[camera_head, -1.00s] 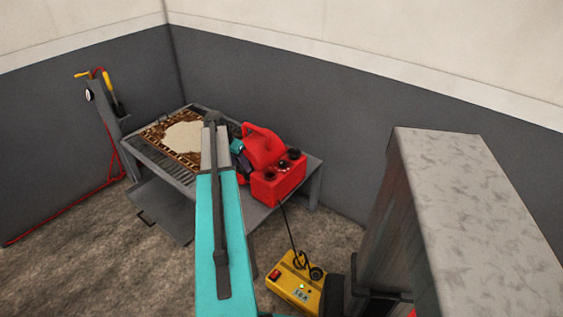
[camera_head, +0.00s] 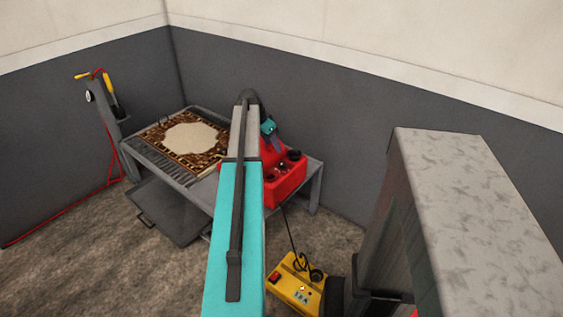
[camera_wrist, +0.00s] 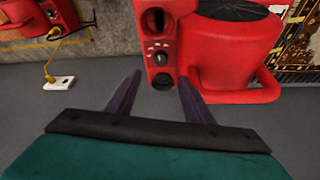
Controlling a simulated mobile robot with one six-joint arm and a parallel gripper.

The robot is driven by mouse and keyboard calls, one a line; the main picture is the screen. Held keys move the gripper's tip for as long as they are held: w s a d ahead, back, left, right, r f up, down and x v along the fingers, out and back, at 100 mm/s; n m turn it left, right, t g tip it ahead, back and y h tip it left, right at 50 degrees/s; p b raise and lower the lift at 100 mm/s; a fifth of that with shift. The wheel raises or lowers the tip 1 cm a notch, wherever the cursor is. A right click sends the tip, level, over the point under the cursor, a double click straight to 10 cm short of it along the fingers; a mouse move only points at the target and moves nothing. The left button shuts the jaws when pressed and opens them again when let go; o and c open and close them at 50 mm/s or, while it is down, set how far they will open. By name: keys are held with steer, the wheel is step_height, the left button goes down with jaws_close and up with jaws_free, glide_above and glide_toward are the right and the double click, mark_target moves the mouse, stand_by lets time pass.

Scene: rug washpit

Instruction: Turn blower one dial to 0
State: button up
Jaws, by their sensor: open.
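The red blower (camera_head: 290,187) stands on the right end of the grey table, with dark round knobs on top of its box. In the wrist view its red control panel (camera_wrist: 161,32) shows a dark round opening or knob at the top, white marks and a small dark dial (camera_wrist: 160,58). The dial's setting is too small to read. My gripper (camera_wrist: 160,80) is open and empty, its two dark fingers on either side of the panel's near end. In the head view my gripper (camera_head: 277,148) is over the blower, partly hidden behind my arm. I cannot tell whether it touches.
A patterned rug (camera_head: 193,142) lies on the table (camera_head: 312,185) left of the blower. A yellow box (camera_head: 297,285) with a black cord sits on the floor. A tall grey block (camera_head: 480,200) stands at right. A post with a red hose (camera_head: 107,140) stands at left.

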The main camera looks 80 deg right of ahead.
mark_target(283, 163)
steer(key=x, duration=1.3)
steer(key=shift+f, duration=0.2)
steer(key=c, duration=1)
